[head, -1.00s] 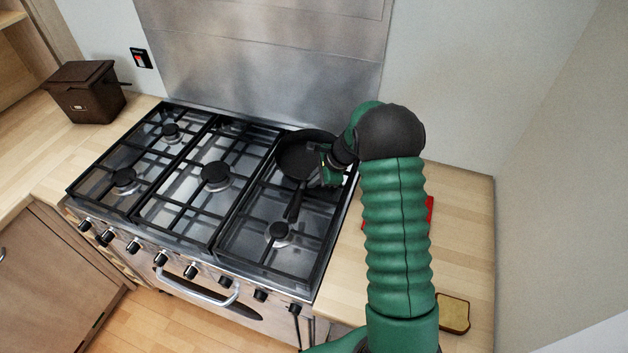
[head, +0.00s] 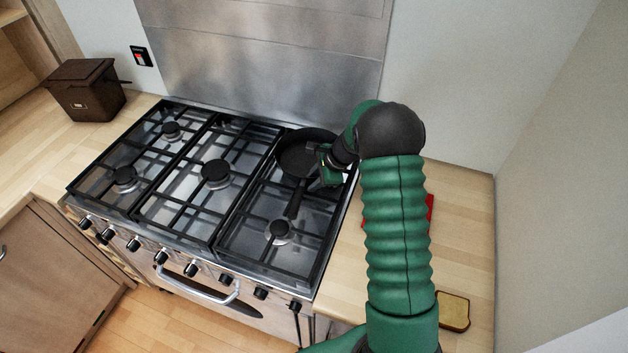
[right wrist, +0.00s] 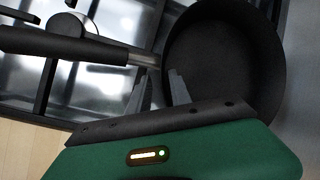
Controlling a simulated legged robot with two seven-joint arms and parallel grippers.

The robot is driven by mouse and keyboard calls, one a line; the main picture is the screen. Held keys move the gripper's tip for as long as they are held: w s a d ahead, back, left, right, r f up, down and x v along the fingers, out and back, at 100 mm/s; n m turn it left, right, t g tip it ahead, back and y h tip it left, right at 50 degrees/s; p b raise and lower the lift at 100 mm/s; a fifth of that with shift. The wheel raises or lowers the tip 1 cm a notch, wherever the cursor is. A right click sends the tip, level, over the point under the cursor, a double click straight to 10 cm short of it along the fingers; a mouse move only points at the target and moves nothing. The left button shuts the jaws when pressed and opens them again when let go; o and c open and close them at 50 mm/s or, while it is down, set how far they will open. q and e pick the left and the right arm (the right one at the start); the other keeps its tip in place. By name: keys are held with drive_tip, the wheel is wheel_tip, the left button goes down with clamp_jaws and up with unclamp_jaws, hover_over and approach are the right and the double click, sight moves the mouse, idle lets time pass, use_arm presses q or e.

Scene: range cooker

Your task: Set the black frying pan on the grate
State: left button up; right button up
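The black frying pan (head: 297,157) rests on the right-hand grate (head: 262,207) over its rear part. Its handle (head: 294,200) points toward the cooker's front. My right gripper (head: 322,160) is at the pan's right side in the head view. In the right wrist view the pan (right wrist: 222,60) lies just beyond the fingers (right wrist: 160,82). I see a gap between the fingers and the wall. My left gripper is out of view.
Two more grates (head: 205,165) to the left are empty. A brown box (head: 85,90) stands on the left counter. A red item (head: 429,208), partly hidden by my arm, and a bread slice (head: 453,311) lie on the right counter. A steel splashback (head: 265,60) rises behind the cooker.

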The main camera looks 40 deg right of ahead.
drive_tip(key=shift+s+a+f, duration=0.15)
drive_tip(key=shift+f, duration=0.1)
drive_tip(key=v, duration=1.7)
drive_tip(key=shift+w, duration=0.3)
